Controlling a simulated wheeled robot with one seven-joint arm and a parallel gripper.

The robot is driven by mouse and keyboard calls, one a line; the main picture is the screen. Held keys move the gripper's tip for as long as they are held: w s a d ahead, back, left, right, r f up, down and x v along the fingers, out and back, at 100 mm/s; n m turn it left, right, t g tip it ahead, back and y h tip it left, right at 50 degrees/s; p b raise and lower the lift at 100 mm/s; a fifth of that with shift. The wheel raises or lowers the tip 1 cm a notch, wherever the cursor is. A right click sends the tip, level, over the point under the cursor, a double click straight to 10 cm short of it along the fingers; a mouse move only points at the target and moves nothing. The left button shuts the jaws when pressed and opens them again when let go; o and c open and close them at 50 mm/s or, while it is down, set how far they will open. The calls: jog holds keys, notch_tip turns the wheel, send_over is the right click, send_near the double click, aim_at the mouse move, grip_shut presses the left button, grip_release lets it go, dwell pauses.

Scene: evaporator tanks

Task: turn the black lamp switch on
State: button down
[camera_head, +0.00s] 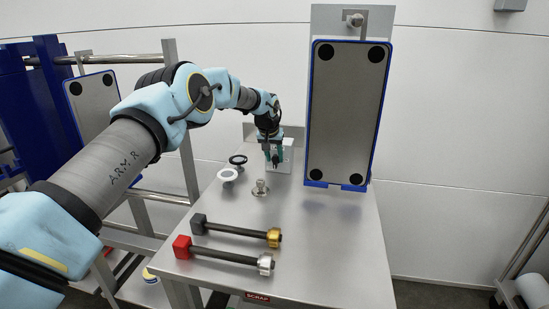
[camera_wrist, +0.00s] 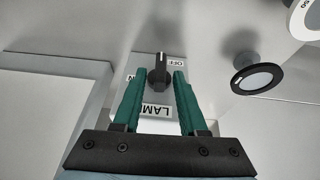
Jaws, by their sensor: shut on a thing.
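The black lamp switch (camera_wrist: 158,72) is a small knob with a pale line on it, on a light plate lettered LAMP (camera_wrist: 155,110). An OFF label (camera_wrist: 178,63) shows right of the knob; another label on the left is mostly hidden by a finger. In the wrist view my gripper (camera_wrist: 160,80) has its green fingers on either side of the knob, shut on it. The knob's line points roughly up in the picture. In the head view my gripper (camera_head: 275,158) is at the switch plate (camera_head: 287,158) at the table's back, and it hides the knob.
A blue-rimmed grey panel (camera_head: 345,115) stands right of the switch. A black-rimmed knob (camera_head: 238,160), a white knob (camera_head: 228,175) and a metal fitting (camera_head: 261,188) are nearby. Black-ended (camera_head: 199,224) and red-ended (camera_head: 182,247) rods lie at the front. The table's right side is clear.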

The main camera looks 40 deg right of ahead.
jog(key=g+b, duration=0.1)
jog(key=g+h+b, duration=0.1)
jog(key=w+n+g+h+b, duration=0.1)
jog(key=b, duration=0.1)
jog(key=shift+w+a+f, duration=0.1)
jog(key=shift+a+f, duration=0.25)
jog(key=shift+w+a+f+g+h+b, duration=0.1)
jog(key=shift+g+h+b, duration=0.6)
jog(key=shift+g+b, duration=0.35)
jog(key=shift+w+n+g+h+b, duration=0.1)
jog(key=shift+n+g+h+b, duration=0.3)
jog(key=shift+g+h+b, duration=0.4)
jog(key=c, duration=0.8)
grip_release()
jog(key=shift+c, duration=0.2)
jog(key=shift+r, duration=0.2)
notch_tip(320, 180, up, 10)
jog(key=b, duration=0.2)
jog(key=shift+f, duration=0.1)
